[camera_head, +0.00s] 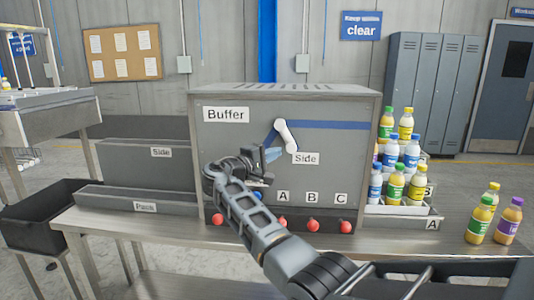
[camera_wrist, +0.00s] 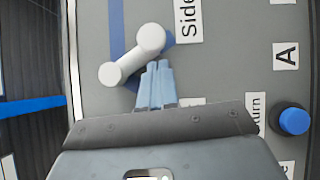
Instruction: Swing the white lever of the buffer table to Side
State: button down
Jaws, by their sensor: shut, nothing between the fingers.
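The white lever (camera_head: 287,137) is on the front of the grey Buffer box (camera_head: 232,145). It slants down and right from its upper pivot end, and its lower end is just above and left of the Side label (camera_head: 306,158). In the wrist view the lever (camera_wrist: 133,55) lies ahead of my fingers, with the Side label (camera_wrist: 188,18) beyond its knob. My gripper (camera_head: 272,155) is shut and empty, left of the lever's lower end. Its fingertips (camera_wrist: 158,66) are close beside the knob in the wrist view; I cannot tell whether they touch.
Red buttons (camera_head: 313,225) line the box's lower front under labels A, B and C. A blue button (camera_wrist: 293,120) shows in the wrist view. Bottles (camera_head: 392,150) stand on racks right of the box, with more (camera_head: 480,219) on the table. Side and Pack trays (camera_head: 135,195) lie left.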

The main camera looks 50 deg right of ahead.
jog(key=shift+s+d+n+h, duration=0.5)
jog(key=shift+s+n+h, duration=0.2)
jog(key=shift+n, duration=0.4)
jog(key=shift+f, duration=0.1)
